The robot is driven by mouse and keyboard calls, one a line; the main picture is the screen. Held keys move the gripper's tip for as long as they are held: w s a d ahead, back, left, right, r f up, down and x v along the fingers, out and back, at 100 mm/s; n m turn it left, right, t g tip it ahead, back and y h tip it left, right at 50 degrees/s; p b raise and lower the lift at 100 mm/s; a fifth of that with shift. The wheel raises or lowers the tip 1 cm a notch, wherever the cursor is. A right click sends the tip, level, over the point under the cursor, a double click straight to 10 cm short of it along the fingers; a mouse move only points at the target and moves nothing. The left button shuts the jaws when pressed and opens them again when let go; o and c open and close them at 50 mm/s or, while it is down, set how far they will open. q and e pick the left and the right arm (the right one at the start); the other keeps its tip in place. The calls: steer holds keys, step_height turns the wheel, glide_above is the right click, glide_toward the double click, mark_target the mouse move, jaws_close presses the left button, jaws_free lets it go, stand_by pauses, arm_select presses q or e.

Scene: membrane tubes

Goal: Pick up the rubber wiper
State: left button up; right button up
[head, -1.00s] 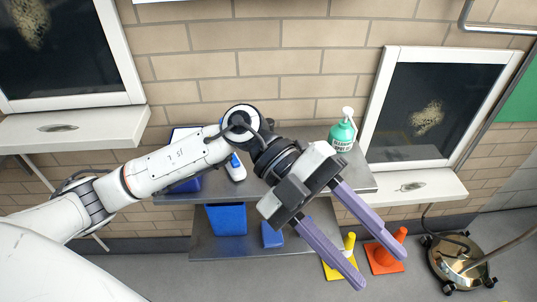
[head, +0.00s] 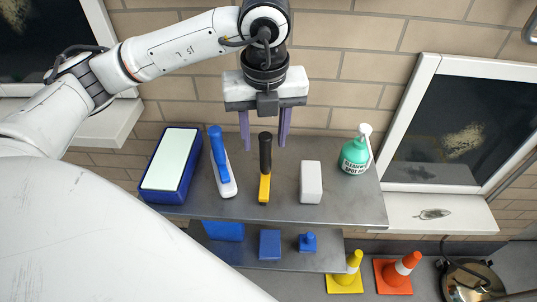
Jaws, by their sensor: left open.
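A tool with a black handle and a yellow lower part (head: 264,187), which looks like the rubber wiper, lies on the upper grey shelf with its handle toward the wall. My left gripper (head: 264,146) is open and empty, its two purple fingers pointing down the picture. In the head view the fingers show on either side of the black handle's upper end, apart from it. How far the fingertips are above the handle I cannot tell. My right gripper is not in view.
On the shelf (head: 345,208), a blue box with a pale top (head: 171,162) and a blue-handled white tool (head: 219,163) are left; a white block (head: 311,182) and a green bottle (head: 354,156) are right. Blue items (head: 270,244) sit below. Cones (head: 398,270) stand on the floor.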

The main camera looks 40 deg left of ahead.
mark_target(266, 152)
arm_select(q)
steer(key=shift+w+a+f+p, duration=0.1)
steer(key=shift+w+f, duration=0.05)
steer(key=shift+f, duration=0.85)
steer(key=shift+w+a+f+p, duration=0.1)
steer(key=shift+f, duration=0.9)
steer(key=shift+w+a+f+p, duration=0.1)
steer(key=shift+w+f, duration=0.05)
steer(key=shift+f, duration=0.85)
steer(key=shift+d+r, duration=0.1)
jaws_close()
